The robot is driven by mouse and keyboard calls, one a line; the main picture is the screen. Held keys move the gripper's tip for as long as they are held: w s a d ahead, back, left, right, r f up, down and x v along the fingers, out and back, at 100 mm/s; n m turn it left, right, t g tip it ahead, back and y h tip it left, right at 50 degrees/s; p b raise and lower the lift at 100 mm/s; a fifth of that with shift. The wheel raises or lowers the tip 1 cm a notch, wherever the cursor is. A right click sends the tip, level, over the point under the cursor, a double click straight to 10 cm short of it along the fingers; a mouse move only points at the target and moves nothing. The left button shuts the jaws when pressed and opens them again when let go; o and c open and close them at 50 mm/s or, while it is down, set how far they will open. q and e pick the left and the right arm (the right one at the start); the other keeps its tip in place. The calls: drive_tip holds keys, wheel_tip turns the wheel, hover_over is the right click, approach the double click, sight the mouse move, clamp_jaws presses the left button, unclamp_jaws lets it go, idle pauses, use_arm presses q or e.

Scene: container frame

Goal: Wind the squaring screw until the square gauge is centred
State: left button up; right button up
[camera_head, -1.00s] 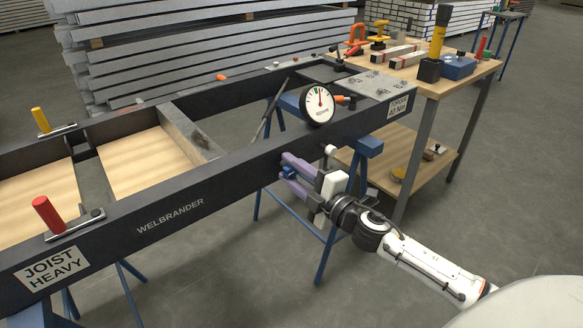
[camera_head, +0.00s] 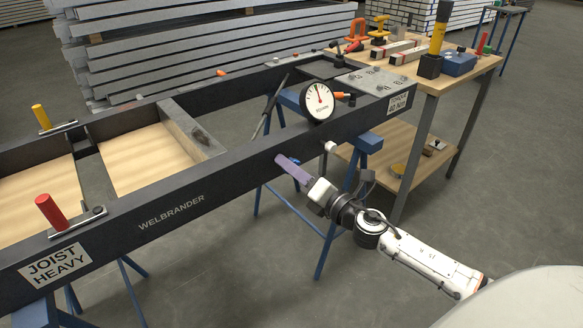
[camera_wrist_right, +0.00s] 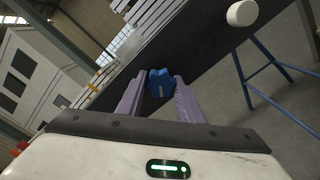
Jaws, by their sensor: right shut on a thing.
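The square gauge (camera_head: 319,101) is a round white dial with a black rim on the near beam of the dark frame (camera_head: 230,165). Its red needle points near the top; the fine marks are too small to read. My right gripper (camera_head: 284,164) is at the outer face of that beam, below and left of the gauge, its purple fingers seen nearly edge-on. In the right wrist view a blue lobed knob (camera_wrist_right: 160,84), seemingly the squaring screw, sits between the fingers, which are shut on it. The head view hides this knob behind the fingers. My left gripper is not in view.
A white round knob (camera_head: 330,147) sticks out of the beam just right of my gripper. A red-handled clamp (camera_head: 52,211) stands on the beam at left. A wooden workbench (camera_head: 440,82) with tools is at right. Blue trestle legs (camera_head: 331,240) stand below the frame.

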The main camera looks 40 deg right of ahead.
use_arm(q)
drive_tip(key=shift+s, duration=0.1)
use_arm(e)
drive_tip(key=shift+n, duration=0.5)
drive_tip(key=o, duration=1.1)
drive_tip(key=shift+c, duration=0.2)
drive_tip(key=shift+s, duration=0.1)
use_arm(q)
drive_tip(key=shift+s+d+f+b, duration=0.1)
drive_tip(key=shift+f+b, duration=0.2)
drive_tip(key=shift+b, duration=0.35)
use_arm(e)
drive_tip(key=s, duration=1)
drive_tip(key=shift+d, duration=0.4)
